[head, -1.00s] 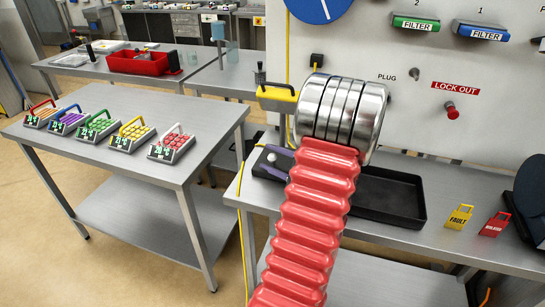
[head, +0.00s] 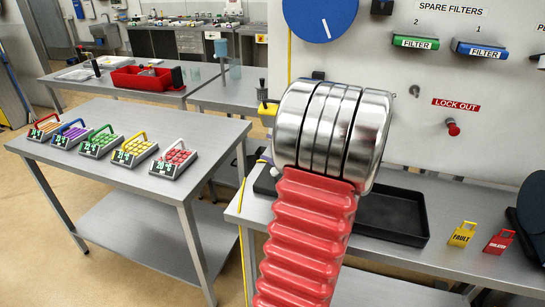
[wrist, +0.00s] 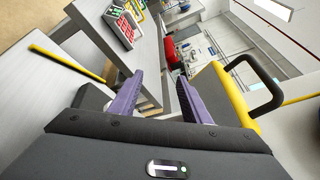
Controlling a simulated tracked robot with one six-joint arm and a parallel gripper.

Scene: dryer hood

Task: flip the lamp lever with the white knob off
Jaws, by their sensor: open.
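A small white knob (head: 274,171) shows at the left edge of my arm in the head view, low in front of the panel. Its lever is hidden, and I cannot make the knob out in the wrist view. My gripper (wrist: 160,76) shows two purple fingers apart in the wrist view, with nothing held between them. In the head view my arm covers most of the gripper; only a bit of purple shows close to the knob. I cannot tell whether they touch.
A yellow block (head: 267,115) with a black handle is close beside my gripper, at right in the wrist view (wrist: 212,88). A black tray (head: 393,215) lies on the bench to the right. A side table (head: 185,190) holds several coloured-handled boxes.

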